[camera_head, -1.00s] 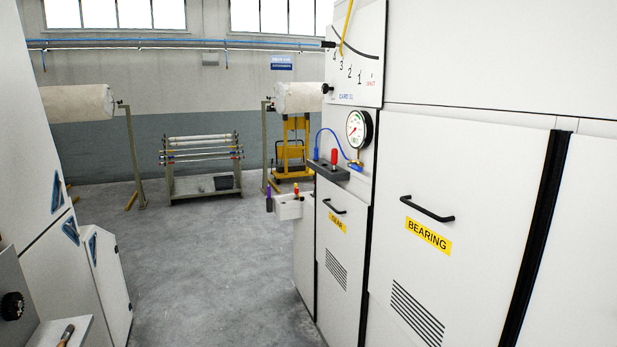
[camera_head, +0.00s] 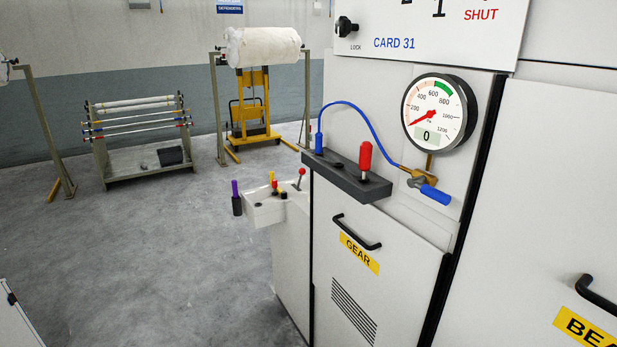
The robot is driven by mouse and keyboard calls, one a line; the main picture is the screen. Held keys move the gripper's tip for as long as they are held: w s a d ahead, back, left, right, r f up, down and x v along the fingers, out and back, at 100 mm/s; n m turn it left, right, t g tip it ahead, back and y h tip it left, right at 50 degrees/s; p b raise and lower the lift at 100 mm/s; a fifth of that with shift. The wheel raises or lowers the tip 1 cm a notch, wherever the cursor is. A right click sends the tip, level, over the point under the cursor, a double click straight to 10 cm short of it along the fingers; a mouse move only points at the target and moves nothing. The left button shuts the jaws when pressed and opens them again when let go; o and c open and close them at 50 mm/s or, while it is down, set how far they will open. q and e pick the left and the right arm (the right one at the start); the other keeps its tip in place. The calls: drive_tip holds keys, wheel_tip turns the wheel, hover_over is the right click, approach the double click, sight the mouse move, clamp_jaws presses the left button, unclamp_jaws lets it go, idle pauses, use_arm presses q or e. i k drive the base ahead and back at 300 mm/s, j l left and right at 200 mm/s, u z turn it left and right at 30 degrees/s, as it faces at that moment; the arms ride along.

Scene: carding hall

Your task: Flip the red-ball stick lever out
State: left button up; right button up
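The red-ball stick lever (camera_head: 299,179) stands on a white bracket box (camera_head: 264,211) fixed to the side of the card machine, left of the GEAR door. Its thin stick rises from the box top and leans slightly, with the small red ball at its upper end. Neither of my grippers shows in the head view.
A dark grey shelf (camera_head: 346,178) beside the lever holds a red-handled tool (camera_head: 365,158) and a blue hose plug (camera_head: 319,144). A pressure gauge (camera_head: 436,113) reads 0 above a blue-handled valve (camera_head: 434,194). The GEAR door handle (camera_head: 356,235) sticks out.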

sight(302, 171)
drive_tip(key=i+j+z, duration=0.35)
drive_tip(key=z, duration=0.15)
drive_tip(key=i+j+z, duration=0.25)
drive_tip(key=z, duration=0.2)
drive_tip(key=i+j, duration=0.15)
drive_tip(key=j, duration=0.25)
drive_tip(key=i+j+z, duration=0.15)
drive_tip(key=j, duration=0.2)
drive_tip(key=i+j, duration=0.15)
drive_tip(key=j, duration=0.25)
drive_tip(key=i+j+z, duration=0.1)
drive_tip(key=j, duration=0.3)
drive_tip(key=i+j, duration=0.15)
drive_tip(key=j, duration=0.25)
drive_tip(key=i+j+z, duration=0.15)
drive_tip(key=j, duration=0.25)
